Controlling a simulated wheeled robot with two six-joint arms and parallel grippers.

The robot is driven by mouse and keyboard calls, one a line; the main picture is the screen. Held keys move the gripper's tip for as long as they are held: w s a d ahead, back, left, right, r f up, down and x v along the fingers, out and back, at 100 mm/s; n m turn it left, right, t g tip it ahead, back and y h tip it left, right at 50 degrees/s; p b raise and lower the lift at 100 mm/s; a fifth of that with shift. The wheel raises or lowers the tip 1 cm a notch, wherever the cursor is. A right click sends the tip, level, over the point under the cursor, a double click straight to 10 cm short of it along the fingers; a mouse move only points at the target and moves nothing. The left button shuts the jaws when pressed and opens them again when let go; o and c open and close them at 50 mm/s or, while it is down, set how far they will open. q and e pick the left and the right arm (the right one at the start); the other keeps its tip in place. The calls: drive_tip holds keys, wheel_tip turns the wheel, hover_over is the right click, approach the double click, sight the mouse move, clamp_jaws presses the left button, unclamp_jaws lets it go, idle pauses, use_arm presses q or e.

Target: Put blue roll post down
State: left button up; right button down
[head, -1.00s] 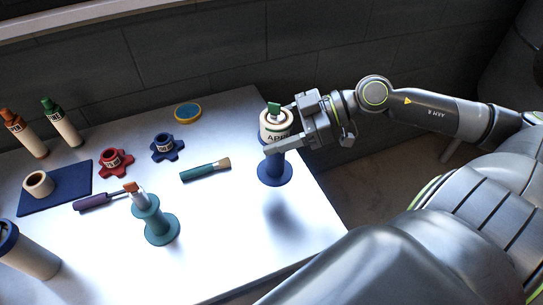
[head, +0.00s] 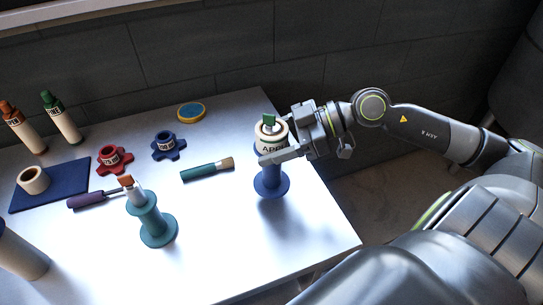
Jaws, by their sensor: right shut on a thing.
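The blue roll post (head: 271,186) stands upright near the right edge of the table. It has a round blue base, a white labelled roll (head: 267,138) around its upper part and a green piece (head: 269,120) on top. My right gripper (head: 272,152) reaches in from the right and is shut on the post at roll height, hiding part of its side. The base is at or just above the table top; I cannot tell whether it touches. My left gripper is not in view.
A teal post (head: 158,230) stands to the left, with a brush (head: 207,169) between. A red cog-shaped holder (head: 112,161), a blue cog-shaped holder (head: 168,148), a yellow-blue disc (head: 191,112) and a blue mat (head: 62,190) lie farther left. The table front right is clear.

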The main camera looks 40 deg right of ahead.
drive_tip(key=shift+f, duration=1.9)
drive_tip(key=shift+b, duration=0.3)
drive_tip(key=shift+c, duration=1.6)
unclamp_jaws()
drive_tip(key=shift+f, duration=0.15)
